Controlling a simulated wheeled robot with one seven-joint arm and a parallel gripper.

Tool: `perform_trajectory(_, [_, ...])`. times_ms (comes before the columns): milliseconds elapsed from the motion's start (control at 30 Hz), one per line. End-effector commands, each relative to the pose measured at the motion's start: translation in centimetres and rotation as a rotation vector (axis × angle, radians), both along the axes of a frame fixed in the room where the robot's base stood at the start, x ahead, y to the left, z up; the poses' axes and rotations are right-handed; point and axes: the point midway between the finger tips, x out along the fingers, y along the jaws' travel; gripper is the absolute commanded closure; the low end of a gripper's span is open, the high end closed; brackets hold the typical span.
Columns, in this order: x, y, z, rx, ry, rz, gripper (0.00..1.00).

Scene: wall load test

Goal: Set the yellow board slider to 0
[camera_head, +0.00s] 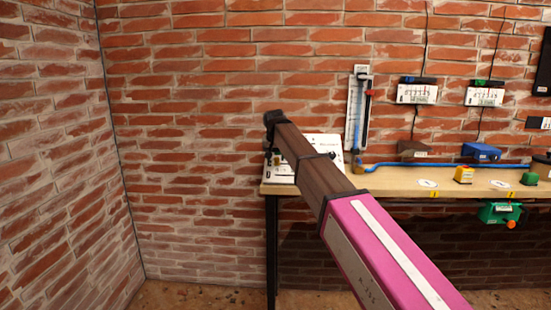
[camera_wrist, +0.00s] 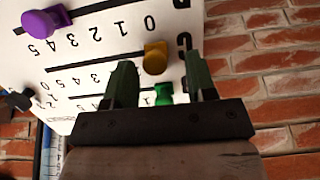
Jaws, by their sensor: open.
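The white slider board (camera_head: 322,140) stands on the left end of the workbench, partly hidden behind my arm. In the wrist view the board (camera_wrist: 75,110) appears upside down, with number rows running from 0 at the right to 5 at the left. The yellow slider (camera_wrist: 155,57) is near the right, 0-side end of its dark slot; its exact reading cannot be told. My gripper (camera_wrist: 158,62) is open, its fingers on either side of the yellow slider in the picture. Contact cannot be seen.
A purple slider (camera_wrist: 45,20) is far left and a green slider (camera_wrist: 164,93) is low between the fingers. A black knob (camera_wrist: 17,100) is at the board's left edge. The brick wall is close beside the board.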

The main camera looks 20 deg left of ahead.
Motion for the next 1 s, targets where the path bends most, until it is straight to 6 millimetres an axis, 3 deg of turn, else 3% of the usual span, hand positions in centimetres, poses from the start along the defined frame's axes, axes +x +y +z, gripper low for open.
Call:
perform_trajectory(533, [-3.3, -0.7, 8.2, 0.002, -0.001, 0.002, 0.49])
perform_trajectory(700, [-3.8, -0.8, 9.3, 0.002, -0.001, 0.002, 0.49])
perform_trajectory(1000, [-3.8, -0.8, 9.4, 0.001, 0.0, 0.001, 0.49])
